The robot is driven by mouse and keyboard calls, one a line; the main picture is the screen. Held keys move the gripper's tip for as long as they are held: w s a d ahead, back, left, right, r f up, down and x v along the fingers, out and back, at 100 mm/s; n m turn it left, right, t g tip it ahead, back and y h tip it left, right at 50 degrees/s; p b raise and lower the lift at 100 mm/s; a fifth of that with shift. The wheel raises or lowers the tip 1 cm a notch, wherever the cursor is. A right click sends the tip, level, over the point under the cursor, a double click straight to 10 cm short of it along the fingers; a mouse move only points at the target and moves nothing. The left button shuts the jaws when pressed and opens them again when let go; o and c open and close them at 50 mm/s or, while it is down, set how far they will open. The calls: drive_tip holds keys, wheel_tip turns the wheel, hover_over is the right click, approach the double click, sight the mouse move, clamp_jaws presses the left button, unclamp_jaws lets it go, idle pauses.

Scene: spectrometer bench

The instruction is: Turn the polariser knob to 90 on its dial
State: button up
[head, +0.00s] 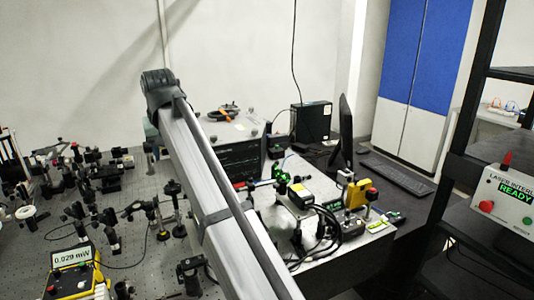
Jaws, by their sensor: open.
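The polariser knob and its dial cannot be picked out for sure among the many small mounts on the optical bench (140,245) at left. A yellow power meter (72,280) at the bottom left reads what looks like 0.029 mW. My grey arm runs from the bottom middle up to a dark joint at the upper left and hides part of the bench. No fingertips of my gripper show in this view.
Black posts and optic mounts crowd the bench. Right of my arm are a yellow device (360,192), cables, a monitor (346,130) and a keyboard (395,175). A laser interlock box (505,200) at far right shows READY.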

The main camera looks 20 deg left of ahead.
drive_tip(key=w+d+f+m+y, duration=0.3)
drive_tip(key=w+d+y, duration=0.1)
drive_tip(key=w+d, duration=0.6)
drive_tip(key=w+d+f+m+y, duration=0.2)
drive_tip(key=w+d+f+y, duration=0.1)
drive_tip(key=w+d, duration=0.7)
drive_tip(key=shift+w+d+f+m+g+y, duration=0.35)
drive_tip(key=shift+w+f, duration=0.35)
drive_tip(key=shift+w, duration=0.65)
